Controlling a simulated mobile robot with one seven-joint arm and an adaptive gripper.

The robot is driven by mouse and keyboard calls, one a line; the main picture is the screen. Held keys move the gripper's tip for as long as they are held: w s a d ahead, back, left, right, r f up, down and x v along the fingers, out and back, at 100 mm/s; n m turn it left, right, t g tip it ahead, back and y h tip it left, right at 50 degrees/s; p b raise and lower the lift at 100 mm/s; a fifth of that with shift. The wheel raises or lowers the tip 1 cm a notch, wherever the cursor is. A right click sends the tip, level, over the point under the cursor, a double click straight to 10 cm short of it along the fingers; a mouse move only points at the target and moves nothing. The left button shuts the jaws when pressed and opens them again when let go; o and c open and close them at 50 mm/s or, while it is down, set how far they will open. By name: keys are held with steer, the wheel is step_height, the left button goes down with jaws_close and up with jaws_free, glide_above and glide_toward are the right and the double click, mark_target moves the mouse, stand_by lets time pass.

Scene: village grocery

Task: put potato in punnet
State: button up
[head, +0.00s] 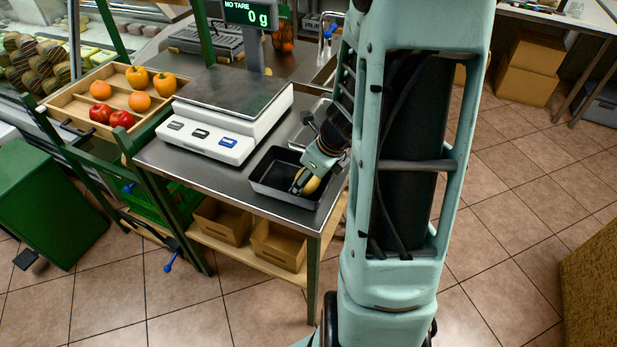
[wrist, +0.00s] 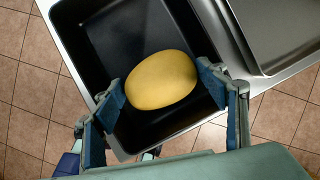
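The potato (wrist: 161,80) is a smooth yellow oval. In the wrist view it lies between the two blue-padded fingers of my gripper (wrist: 160,82), with a pad against each end. In the head view the potato (head: 311,184) shows at the fingertips of my gripper (head: 304,182), partly covered by a finger. The punnet (head: 262,186) is a black rectangular open tray near the front edge of the steel table. The potato is over or inside its right part; I cannot tell whether it touches the floor. The punnet's dark wall (wrist: 80,50) surrounds the potato in the wrist view.
A white scale (head: 215,138) stands left of the punnet; its display reads 0 g. A grey metal tray (wrist: 285,30) adjoins the punnet, behind it in the head view. A wooden crate (head: 70,103) with peppers and other produce is at the left. Cardboard boxes (head: 280,245) sit below.

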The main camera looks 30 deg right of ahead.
steer(key=shift+r, duration=0.15)
steer(key=p+v, duration=0.5)
steer(key=v, duration=0.7)
stand_by(0.6)
